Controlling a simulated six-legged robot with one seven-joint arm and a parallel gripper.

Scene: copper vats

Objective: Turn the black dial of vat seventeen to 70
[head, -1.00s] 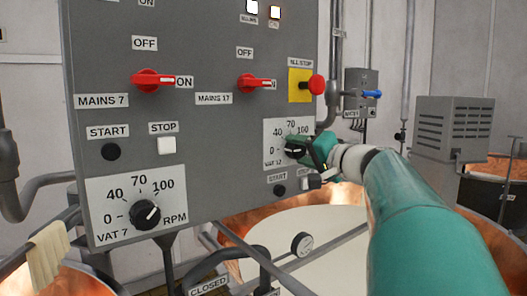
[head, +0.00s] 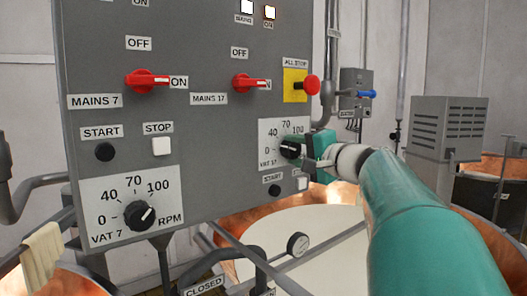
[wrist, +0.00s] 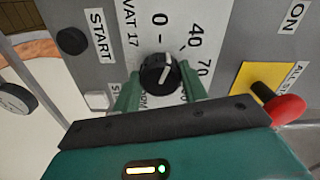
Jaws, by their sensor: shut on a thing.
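The black dial of vat 17 (head: 290,149) is on the grey panel, on a white plate (head: 267,137) marked 0, 40, 70 and 100. The wrist view shows the same dial (wrist: 160,73) close up, with its white mark pointing between 0 and 40. My gripper (wrist: 161,88) is shut on the dial, one green finger on each side. In the head view, my gripper (head: 306,148) reaches the dial from the right and hides part of the plate. The 100 is partly covered by a finger in the wrist view.
The red all-stop button (head: 312,86) is just above my gripper. The START button (head: 274,190) and white STOP button (head: 303,184) sit below the dial. The red mains 17 switch (head: 248,82) is up left. The vat 7 dial (head: 139,215) is at lower left.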

